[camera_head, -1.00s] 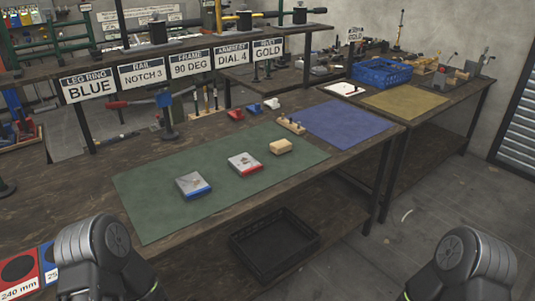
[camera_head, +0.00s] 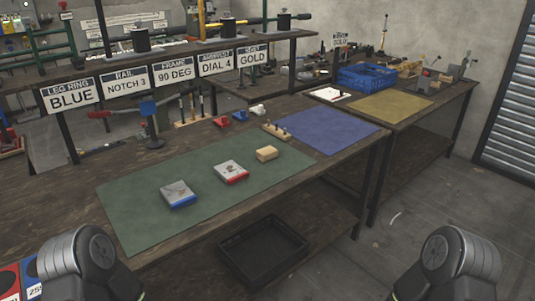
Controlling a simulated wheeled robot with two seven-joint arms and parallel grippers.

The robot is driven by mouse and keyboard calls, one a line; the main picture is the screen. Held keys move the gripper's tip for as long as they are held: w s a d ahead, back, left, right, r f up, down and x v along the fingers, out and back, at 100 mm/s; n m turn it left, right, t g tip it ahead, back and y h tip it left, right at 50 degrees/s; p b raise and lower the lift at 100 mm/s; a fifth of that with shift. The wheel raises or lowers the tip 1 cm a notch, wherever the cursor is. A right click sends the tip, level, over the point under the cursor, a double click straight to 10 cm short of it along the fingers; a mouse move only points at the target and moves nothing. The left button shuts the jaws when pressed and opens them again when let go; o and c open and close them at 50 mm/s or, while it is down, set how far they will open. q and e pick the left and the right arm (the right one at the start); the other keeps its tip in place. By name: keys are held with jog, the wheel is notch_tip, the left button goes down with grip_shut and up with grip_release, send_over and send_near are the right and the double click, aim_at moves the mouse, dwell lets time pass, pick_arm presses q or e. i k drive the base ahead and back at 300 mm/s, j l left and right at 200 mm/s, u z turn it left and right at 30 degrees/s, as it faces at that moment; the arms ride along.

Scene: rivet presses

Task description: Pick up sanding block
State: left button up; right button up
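A small tan block (camera_head: 267,153), which looks like the sanding block, lies on the right part of the green mat (camera_head: 140,205) on the workbench. Two flat boxes lie to its left on the same mat, one with a red edge (camera_head: 231,172) and one with a blue edge (camera_head: 178,194). Dark rounded links of my two arms show at the bottom left and bottom right corners. Both my grippers are out of the picture, and nothing touches the block.
A blue mat (camera_head: 325,130) and a wooden strip with pegs (camera_head: 276,130) lie beyond the block. Signs such as "LEG RING BLUE" (camera_head: 70,95) hang along a raised shelf at the back. A black crate (camera_head: 262,250) sits below the bench. A blue crate (camera_head: 367,76) stands on the far bench.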

aim_at(265, 155)
jog(key=i+l+u, duration=0.1)
jog(key=i+l, duration=0.15)
jog(key=l, duration=0.15)
jog(key=i+l+u, duration=0.1)
jog(key=l, duration=0.3)
jog(key=i+l+u, duration=0.1)
jog(key=i+l, duration=0.45)
jog(key=l, duration=0.3)
jog(key=i+l+u, duration=0.15)
jog(key=l, duration=0.25)
jog(key=i+l+u, duration=0.1)
jog(key=l, duration=0.35)
jog(key=i+l+u, duration=0.1)
jog(key=i+l, duration=0.15)
jog(key=l, duration=0.25)
jog(key=i+l+u, duration=0.1)
jog(key=l, duration=0.35)
